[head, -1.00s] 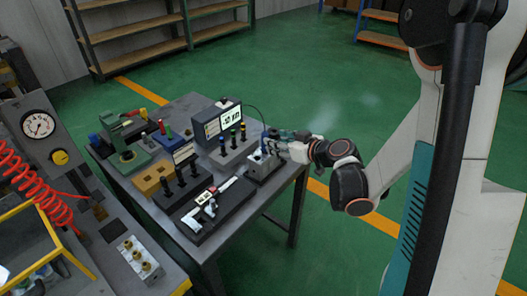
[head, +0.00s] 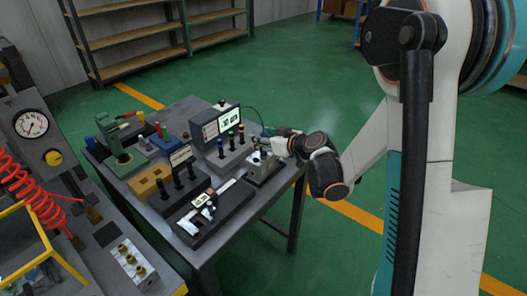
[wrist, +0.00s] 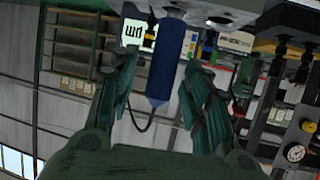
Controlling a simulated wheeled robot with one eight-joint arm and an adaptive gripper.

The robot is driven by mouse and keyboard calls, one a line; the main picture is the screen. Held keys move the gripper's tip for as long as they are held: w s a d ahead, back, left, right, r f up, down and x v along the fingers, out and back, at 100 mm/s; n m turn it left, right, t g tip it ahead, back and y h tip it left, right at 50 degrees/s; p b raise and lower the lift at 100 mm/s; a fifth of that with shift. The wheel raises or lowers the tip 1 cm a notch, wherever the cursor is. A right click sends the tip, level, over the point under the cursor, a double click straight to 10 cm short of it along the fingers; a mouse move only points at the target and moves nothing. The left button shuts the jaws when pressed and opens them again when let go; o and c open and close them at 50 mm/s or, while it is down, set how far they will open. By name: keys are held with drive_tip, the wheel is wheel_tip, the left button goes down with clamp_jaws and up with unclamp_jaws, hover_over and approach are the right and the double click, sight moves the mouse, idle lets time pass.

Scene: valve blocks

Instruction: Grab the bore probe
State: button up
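The bore probe (wrist: 166,58) is a blue cylinder with a tapered end and a dark cable. In the wrist view it stands out of a grey metal block (wrist: 205,10), between the two fingers of my gripper (wrist: 160,72). The fingers are apart, with a gap beside the left one; the right one is close to the probe, and contact is unclear. In the head view my gripper (head: 272,139) is at the grey block (head: 263,168) on the table's right side, and the probe is mostly hidden there.
A gauge box with a lit screen (head: 217,124) stands behind, its cable running toward the probe. A stand with several plugs (head: 230,150), a caliper tray (head: 213,212) and a green press (head: 122,150) share the table (head: 255,212). Floor to the right is clear.

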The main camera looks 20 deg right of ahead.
clamp_jaws()
drive_tip(key=shift+r, duration=0.1)
